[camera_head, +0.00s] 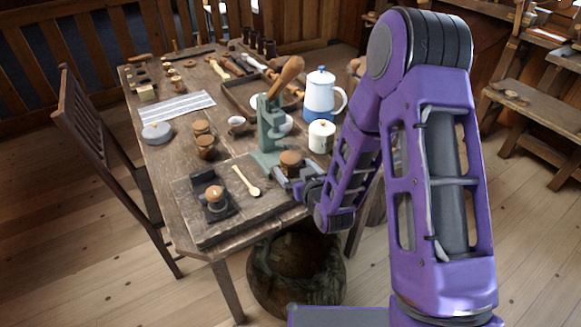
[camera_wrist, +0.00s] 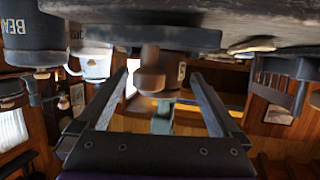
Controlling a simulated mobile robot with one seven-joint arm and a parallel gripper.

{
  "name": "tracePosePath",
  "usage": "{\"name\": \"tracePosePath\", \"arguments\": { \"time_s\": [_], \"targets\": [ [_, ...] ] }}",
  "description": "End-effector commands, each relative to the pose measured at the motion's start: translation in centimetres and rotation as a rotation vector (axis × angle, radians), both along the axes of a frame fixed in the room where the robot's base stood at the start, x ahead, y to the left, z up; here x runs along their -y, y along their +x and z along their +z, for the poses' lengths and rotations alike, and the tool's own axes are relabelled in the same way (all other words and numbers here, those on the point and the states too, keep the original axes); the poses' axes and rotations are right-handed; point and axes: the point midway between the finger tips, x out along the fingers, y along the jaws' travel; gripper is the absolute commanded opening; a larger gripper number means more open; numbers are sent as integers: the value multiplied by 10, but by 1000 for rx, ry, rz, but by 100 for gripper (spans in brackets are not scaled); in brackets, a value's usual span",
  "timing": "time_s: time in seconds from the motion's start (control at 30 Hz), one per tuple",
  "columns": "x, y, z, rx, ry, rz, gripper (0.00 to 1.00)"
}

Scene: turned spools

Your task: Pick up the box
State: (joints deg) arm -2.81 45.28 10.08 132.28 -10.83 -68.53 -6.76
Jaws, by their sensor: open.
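A small round brown wooden piece, which looks like a turned lidded box (camera_head: 290,160), stands on the raised board (camera_head: 225,228) at the table's front right. In the wrist view, where the scene is upside down, this box (camera_wrist: 152,75) appears between my fingers, with a gap on each side. My gripper (camera_head: 288,174) is open just in front of it and low near the board; its two dark fingers also show in the wrist view (camera_wrist: 160,80). I cannot tell how far the fingertips reach along its sides. Nothing is held.
A green metal stand (camera_head: 269,130) rises close behind the box. A white lidded mug (camera_head: 321,137) and a blue-and-white pot (camera_head: 320,98) are at right. A wooden spoon (camera_head: 246,182) and a dark block with a knob (camera_head: 215,200) lie left on the board.

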Motion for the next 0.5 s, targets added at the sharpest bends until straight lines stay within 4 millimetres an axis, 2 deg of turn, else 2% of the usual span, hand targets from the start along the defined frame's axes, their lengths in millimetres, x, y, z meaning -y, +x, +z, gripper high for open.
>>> {"name": "tracePosePath", "arguments": {
  "time_s": [0.17,0.37,0.5],
  "targets": [
    [-4,10,-2,0,0,0,100],
    [-18,36,0,2,1,0,100],
    [-24,51,-6,0,0,0,100]
  ]
}}
